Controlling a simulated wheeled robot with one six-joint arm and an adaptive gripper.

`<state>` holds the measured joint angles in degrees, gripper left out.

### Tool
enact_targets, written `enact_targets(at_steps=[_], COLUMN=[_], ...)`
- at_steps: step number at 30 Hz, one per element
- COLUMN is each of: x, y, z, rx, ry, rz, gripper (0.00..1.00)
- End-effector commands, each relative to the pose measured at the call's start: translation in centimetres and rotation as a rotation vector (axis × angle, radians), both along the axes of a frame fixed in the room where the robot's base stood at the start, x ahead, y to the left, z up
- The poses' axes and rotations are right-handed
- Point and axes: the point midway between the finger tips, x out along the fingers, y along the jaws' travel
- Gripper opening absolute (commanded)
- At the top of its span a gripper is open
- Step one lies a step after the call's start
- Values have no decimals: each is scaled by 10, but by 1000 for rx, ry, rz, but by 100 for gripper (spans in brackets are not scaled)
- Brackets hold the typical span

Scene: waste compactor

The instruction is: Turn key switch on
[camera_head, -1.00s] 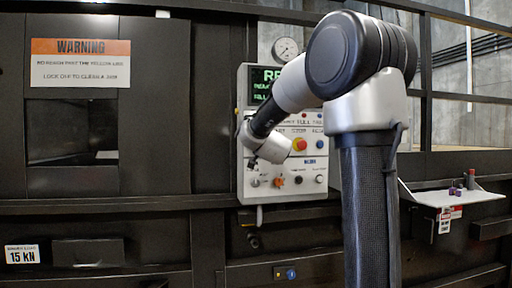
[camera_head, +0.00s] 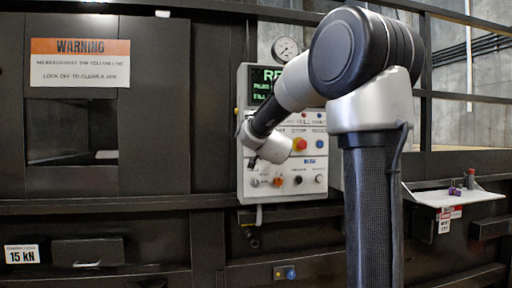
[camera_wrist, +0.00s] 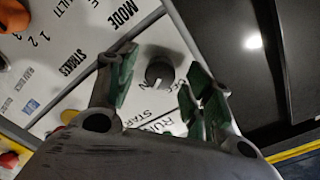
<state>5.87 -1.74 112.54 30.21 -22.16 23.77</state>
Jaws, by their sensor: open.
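The key switch (camera_wrist: 159,70) is a dark round knob with a pale line on its face, in the wrist view. The words OFF, ON, RUN and START are printed around it, partly covered by my gripper. My gripper (camera_wrist: 158,82) is open, with one green-padded finger on each side of the knob. I cannot tell whether the pads touch it. In the head view my wrist and gripper are at the lower left of the white control panel (camera_head: 245,190), and the fingers are hard to make out.
An orange knob (camera_head: 278,182) sits beside the key switch. A red button (camera_head: 300,144) and a lit green screen (camera_head: 264,78) are higher on the panel. A gauge (camera_head: 286,49) is above it. A white shelf (camera_head: 430,198) with small items stands at right.

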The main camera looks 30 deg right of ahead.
Motion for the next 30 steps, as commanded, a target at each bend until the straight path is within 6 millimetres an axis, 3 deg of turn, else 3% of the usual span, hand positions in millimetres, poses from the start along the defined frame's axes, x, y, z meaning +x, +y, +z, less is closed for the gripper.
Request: enact_targets(at_steps=[9,15,20,30], x=[-65,-97,-106,-107], y=[20,29,32,32], z=[3,3,3,2], rx=[1,1,1,0], ry=[-3,-2,-1,0], rz=[1,1,1,0], gripper=[51,51,51,51])
